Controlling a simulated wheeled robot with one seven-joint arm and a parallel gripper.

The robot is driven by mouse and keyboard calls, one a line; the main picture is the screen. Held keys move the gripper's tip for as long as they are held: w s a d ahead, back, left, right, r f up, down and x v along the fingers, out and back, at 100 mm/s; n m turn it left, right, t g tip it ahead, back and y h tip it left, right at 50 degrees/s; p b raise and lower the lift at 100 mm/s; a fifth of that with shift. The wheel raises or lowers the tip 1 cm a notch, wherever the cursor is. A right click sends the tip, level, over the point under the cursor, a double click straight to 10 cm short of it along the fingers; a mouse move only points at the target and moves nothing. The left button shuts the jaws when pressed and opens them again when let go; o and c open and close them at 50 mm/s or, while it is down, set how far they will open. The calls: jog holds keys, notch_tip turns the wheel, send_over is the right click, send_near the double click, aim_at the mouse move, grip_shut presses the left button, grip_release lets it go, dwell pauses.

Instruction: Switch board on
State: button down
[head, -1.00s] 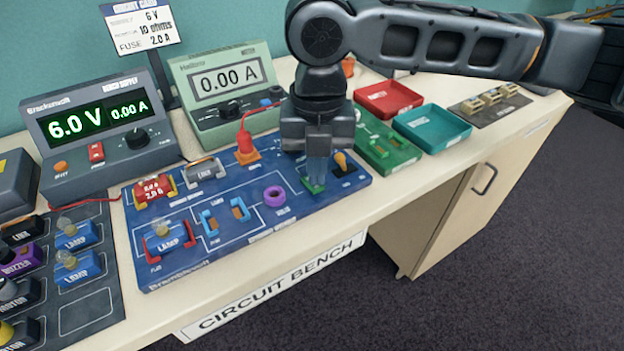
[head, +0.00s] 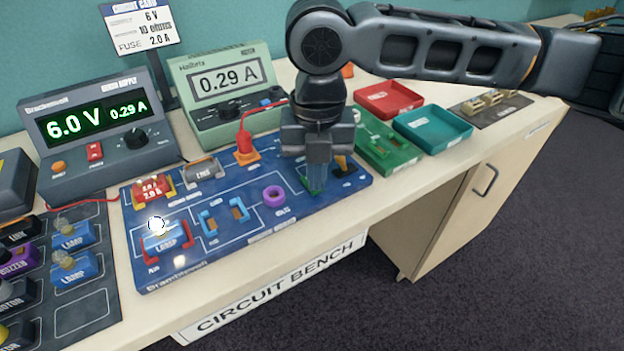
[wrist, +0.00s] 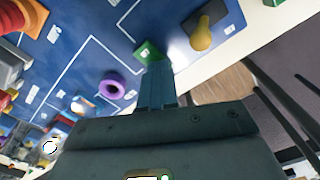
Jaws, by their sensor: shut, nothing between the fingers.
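The blue circuit board (head: 215,262) lies on the bench. The lamp on it (head: 165,240) glows white at its bulb. A yellow-orange toggle lever (head: 342,163) stands at the board's right end; it also shows in the wrist view (wrist: 201,36). My gripper (head: 315,188) is shut and empty, pointing down at the board's right part beside the lever. Its fingertips are at a green piece, clearer in the wrist view (wrist: 148,52); I cannot tell if they touch it. The power supply (head: 97,125) reads 6.0 V and 0.29 A. The meter (head: 225,80) reads 0.29 A.
A parts tray with lamps, a buzzer and a motor (head: 85,303) lies left of the board. A green board (head: 388,150), a red tray (head: 388,98) and a teal tray (head: 432,127) lie to the right. The bench front edge is clear.

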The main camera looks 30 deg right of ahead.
notch_tip(320, 180, up, 7)
jog(key=p, duration=0.5)
jog(key=shift+p, duration=0.4)
jog(key=shift+a, duration=0.1)
